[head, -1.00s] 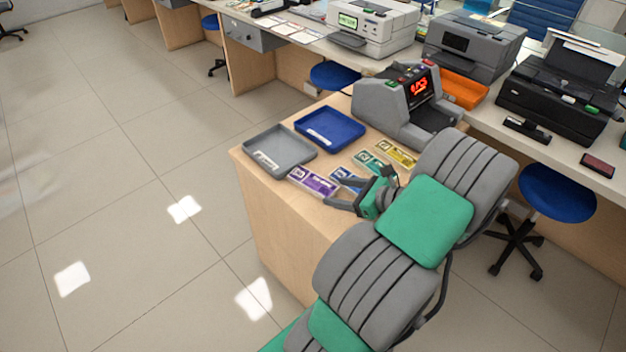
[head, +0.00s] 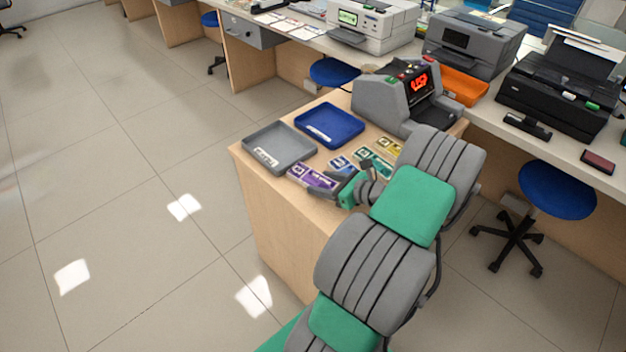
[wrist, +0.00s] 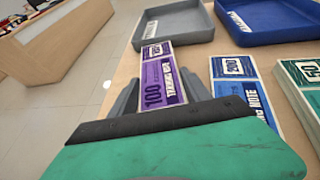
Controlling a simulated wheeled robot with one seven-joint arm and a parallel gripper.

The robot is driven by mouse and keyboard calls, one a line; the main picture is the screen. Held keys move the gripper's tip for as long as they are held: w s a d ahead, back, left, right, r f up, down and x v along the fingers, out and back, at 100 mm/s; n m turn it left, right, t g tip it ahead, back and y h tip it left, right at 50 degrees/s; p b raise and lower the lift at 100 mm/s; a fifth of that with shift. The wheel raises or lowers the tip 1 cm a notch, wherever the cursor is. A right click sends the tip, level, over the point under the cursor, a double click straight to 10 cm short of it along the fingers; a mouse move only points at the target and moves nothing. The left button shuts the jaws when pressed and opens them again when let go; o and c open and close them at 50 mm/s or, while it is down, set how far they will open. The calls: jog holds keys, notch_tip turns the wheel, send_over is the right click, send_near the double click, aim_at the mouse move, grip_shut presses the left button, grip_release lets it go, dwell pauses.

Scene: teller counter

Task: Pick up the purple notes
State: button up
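The purple notes (head: 306,174) lie flat near the left front edge of the wooden desk, just in front of the grey tray. In the wrist view the purple notes (wrist: 163,72) show a "100" and run lengthwise between my two fingers. My gripper (head: 330,183) is low over the desk at the near end of the notes. In the wrist view my gripper (wrist: 160,86) is open, one finger on each side of the notes. The near end of the notes is hidden behind the gripper body. I cannot tell whether the fingers touch them.
Blue notes (wrist: 236,92) lie just to the right, with green notes (wrist: 304,76) and yellow notes (head: 390,146) beyond. A grey tray (head: 262,158) and a blue tray (head: 314,120) stand behind. A note counter (head: 378,100) stands at the back right.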

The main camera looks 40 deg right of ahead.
jog(key=c, duration=0.9)
jog(key=shift+r, duration=0.1)
